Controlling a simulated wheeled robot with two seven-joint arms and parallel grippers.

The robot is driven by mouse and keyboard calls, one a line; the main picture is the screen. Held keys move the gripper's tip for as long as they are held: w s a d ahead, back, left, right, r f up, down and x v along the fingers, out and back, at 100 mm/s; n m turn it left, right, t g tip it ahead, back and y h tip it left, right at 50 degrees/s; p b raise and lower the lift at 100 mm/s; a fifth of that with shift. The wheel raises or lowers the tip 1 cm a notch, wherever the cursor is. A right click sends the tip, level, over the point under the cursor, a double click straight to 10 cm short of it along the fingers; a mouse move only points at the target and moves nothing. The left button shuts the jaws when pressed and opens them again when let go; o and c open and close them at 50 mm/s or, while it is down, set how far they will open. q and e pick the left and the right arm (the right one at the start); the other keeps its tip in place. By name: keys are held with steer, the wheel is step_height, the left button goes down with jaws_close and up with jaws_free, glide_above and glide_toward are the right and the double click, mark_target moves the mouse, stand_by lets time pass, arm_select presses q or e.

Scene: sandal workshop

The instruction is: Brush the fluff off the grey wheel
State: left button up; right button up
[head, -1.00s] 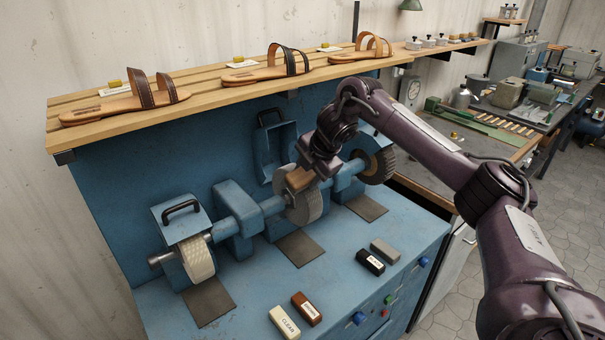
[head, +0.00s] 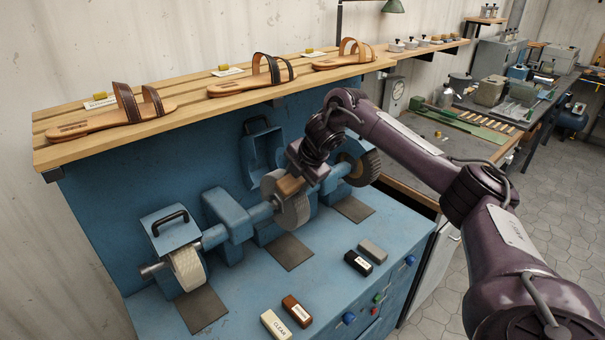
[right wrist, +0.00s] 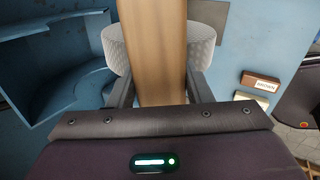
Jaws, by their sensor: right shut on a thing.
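The grey wheel (head: 296,208) sits in the middle of the blue machine's shaft. Fluff on it is too small to make out in the head view. My right gripper (head: 297,178) is shut on a brush with a wooden body (head: 289,187), held against or just in front of the wheel's upper part; I cannot tell if it touches. In the right wrist view the wooden body (right wrist: 154,50) stands between the fingers and hides the middle of the pale patterned wheel (right wrist: 202,47). The bristles are hidden. My left gripper is not in view.
A white wheel (head: 188,270) is at left on the shaft, a dark bristle wheel (head: 369,168) at right. Blue housings (head: 228,214) stand between. Labelled bars, including a cream one (head: 275,325), lie on the front ledge. A wooden shelf with sandals (head: 198,108) runs above.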

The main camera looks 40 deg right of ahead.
mark_target(285, 184)
steer(key=shift+a, duration=0.7)
steer(key=shift+s+a+p, duration=0.2)
steer(key=shift+a+p, duration=0.6)
steer(key=shift+a, duration=0.6)
steer(key=shift+p+v, duration=0.95)
steer(key=shift+v, duration=0.05)
steer(key=p+v, duration=0.2)
steer(key=v, duration=0.2)
steer(key=shift+w+p, duration=0.1)
steer(key=shift+p, duration=0.25)
steer(key=shift+r, duration=0.1)
